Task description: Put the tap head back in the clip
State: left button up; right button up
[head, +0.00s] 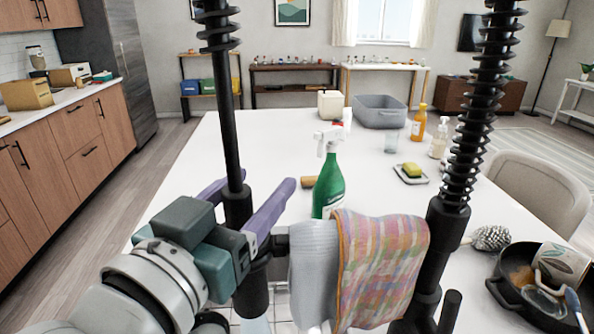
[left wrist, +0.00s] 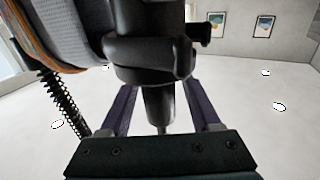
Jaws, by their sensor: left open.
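The black tap head (head: 252,292) hangs upright below its hose (head: 230,110) in the head view. The clip arm (head: 279,243) reaches it from the right, from the spring column (head: 470,150). The tap head seems to sit at the clip; whether it is fully seated I cannot tell. My left gripper (head: 250,190) is open, with its purple fingers on either side of the tap head and hose. In the left wrist view the tapered black part (left wrist: 158,105) lies between the open fingers, below a wider black collar (left wrist: 150,65). My right gripper is not in view.
A grey cloth (head: 312,280) and a checked towel (head: 380,265) hang over the clip arm. A green spray bottle (head: 328,180) stands just behind. A sponge dish (head: 411,174), grey tub (head: 379,111) and pan (head: 520,310) are on the white island (head: 235,140).

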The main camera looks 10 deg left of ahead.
pick_arm(q)
jog(key=shift+r, duration=0.15)
jog(key=s+a+b, duration=0.2)
jog(key=s, duration=1)
notch_tip(320, 180, down, 8)
jog(key=s+a+g+y, duration=0.1)
jog(key=s+a+g, duration=0.1)
jog(key=g, duration=0.5)
jog(key=s+a+f+g+y, duration=0.2)
jog(key=s+a+f+g, duration=0.1)
jog(key=s+g, duration=0.4)
jog(key=s+f, duration=0.1)
jog(key=s, duration=0.1)
jog(key=shift+s+a, duration=0.3)
